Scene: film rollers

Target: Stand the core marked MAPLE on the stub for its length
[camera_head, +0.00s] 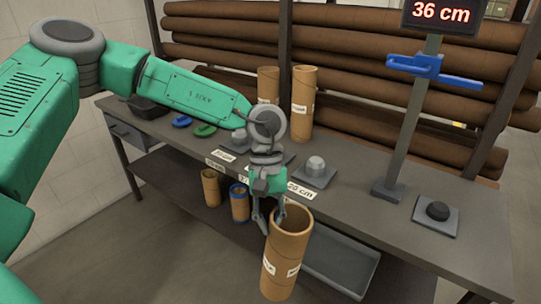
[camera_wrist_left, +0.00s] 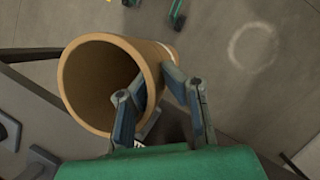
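My left gripper (camera_head: 268,222) is shut on the wall of a brown cardboard core (camera_head: 287,252), one finger inside the open end and one outside. In the head view it hangs, slightly tilted, in front of the bench edge. Its white labels are too small to read. The left wrist view shows the open mouth of this core (camera_wrist_left: 85,85) and my left gripper (camera_wrist_left: 150,88) across its rim. A grey stub (camera_head: 316,165) stands on a square plate by a card reading about "20 cm"; another grey stub (camera_head: 240,137) is further left. My right gripper is not in view.
Two labelled cores (camera_head: 268,85) (camera_head: 303,100) stand at the bench's back. Two more (camera_head: 210,187) (camera_head: 239,203) are below its front edge. A measuring post (camera_head: 407,135) with blue slider (camera_head: 433,70) and "36 cm" display (camera_head: 438,11) stands right, beside a black-knobbed plate (camera_head: 437,212).

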